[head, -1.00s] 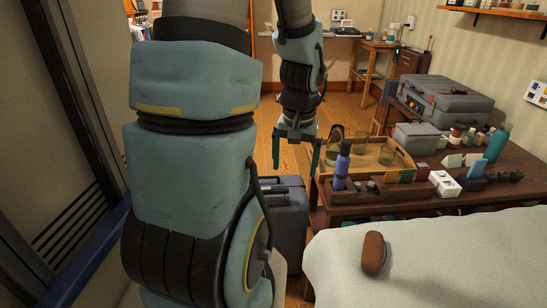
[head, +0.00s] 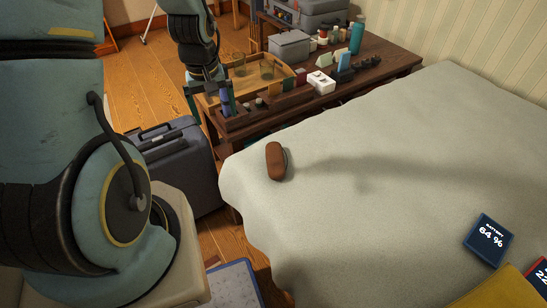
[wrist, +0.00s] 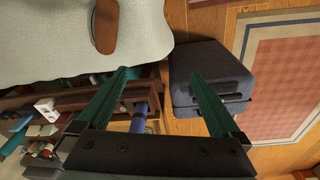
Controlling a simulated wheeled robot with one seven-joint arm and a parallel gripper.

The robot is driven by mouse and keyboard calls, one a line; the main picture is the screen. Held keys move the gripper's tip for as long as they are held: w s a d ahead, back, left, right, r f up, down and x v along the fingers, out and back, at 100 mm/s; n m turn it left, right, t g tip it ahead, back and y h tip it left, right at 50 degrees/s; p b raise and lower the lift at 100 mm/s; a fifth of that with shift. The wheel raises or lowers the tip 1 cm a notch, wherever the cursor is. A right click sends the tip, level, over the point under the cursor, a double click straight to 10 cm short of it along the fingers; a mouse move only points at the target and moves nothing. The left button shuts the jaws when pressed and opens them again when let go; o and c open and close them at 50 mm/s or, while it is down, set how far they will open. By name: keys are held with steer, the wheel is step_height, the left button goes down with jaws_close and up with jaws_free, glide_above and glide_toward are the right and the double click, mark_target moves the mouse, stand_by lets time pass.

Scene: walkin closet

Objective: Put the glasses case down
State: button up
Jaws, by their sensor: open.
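The brown glasses case (head: 276,161) lies on the pale grey-green cover of the bed (head: 370,180), near its left edge. In the wrist view the case (wrist: 106,25) shows at the top, beyond my fingertips and apart from them. My gripper (head: 208,104) is open and empty, near the left end of the wooden table beyond the bed. In the wrist view my gripper's two green fingers (wrist: 160,75) stand wide apart with nothing between them that they touch.
A dark suitcase (head: 175,163) stands on the floor left of the bed. The wooden table (head: 385,68) holds a tray (head: 240,85), a blue-violet bottle (head: 226,101), a grey box (head: 289,46) and several small items. Most of the bed top is clear; dark cards (head: 488,238) lie at right.

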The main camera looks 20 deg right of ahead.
steer(key=g, duration=0.1)
glide_toward(277, 168)
steer(key=f, duration=0.1)
steer(key=f+p, duration=0.1)
steer(key=f, duration=0.1)
steer(key=shift+a+f+h, duration=0.35)
steer(key=shift+a+h, duration=0.05)
steer(key=shift+d+f+p, duration=0.2)
steer(key=shift+f+p, duration=0.2)
steer(key=shift+f, duration=0.6)
steer(key=shift+d+f+p, duration=0.15)
steer(key=shift+f+p, duration=0.2)
steer(key=shift+f, duration=0.65)
steer(key=shift+d+f+p, duration=0.2)
steer(key=shift+f+p, duration=0.2)
steer(key=shift+f, duration=0.6)
steer(key=c, duration=1.4)
